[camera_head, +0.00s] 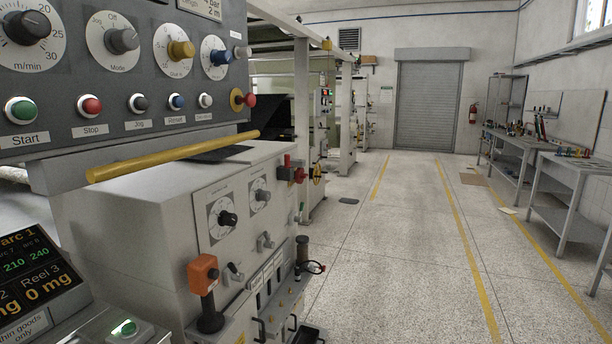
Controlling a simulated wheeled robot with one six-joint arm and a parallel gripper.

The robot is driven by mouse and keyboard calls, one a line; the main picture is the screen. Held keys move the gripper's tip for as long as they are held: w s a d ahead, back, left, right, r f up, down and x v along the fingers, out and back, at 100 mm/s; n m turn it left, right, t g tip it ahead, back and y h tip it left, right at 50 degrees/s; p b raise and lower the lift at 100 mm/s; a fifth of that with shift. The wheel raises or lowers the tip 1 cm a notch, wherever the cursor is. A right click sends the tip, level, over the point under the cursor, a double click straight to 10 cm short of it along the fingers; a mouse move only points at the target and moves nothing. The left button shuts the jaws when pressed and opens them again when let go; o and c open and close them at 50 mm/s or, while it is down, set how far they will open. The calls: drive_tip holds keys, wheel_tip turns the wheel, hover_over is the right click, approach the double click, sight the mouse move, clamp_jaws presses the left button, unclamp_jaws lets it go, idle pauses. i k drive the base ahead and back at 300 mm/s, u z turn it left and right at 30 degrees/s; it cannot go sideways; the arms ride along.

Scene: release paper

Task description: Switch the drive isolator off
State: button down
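No label reading drive isolator can be made out. A red switch handle (289,172) sticks out at the upper right corner of the pale machine cabinet (140,205); it may be the isolator, but I cannot tell its position. An orange box (202,274) with a black grip below it is on the cabinet's front, left of the small knobs. My gripper is not in view.
A grey control panel (125,75) with dials and push buttons overhangs at the upper left. A yellow bar (175,156) runs below it. A lit display (35,275) stands at lower left. Workbenches (520,155) line the right wall. The speckled floor (400,230) between is mostly clear.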

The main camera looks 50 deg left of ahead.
sight(300, 176)
drive_tip(key=u, duration=0.45)
drive_tip(key=i, duration=0.85)
drive_tip(key=u, duration=1.25)
drive_tip(key=i, duration=0.45)
drive_tip(key=u, duration=0.3)
drive_tip(key=k, duration=0.65)
drive_tip(key=z, duration=0.55)
drive_tip(key=i, duration=1.6)
drive_tip(key=u, duration=0.75)
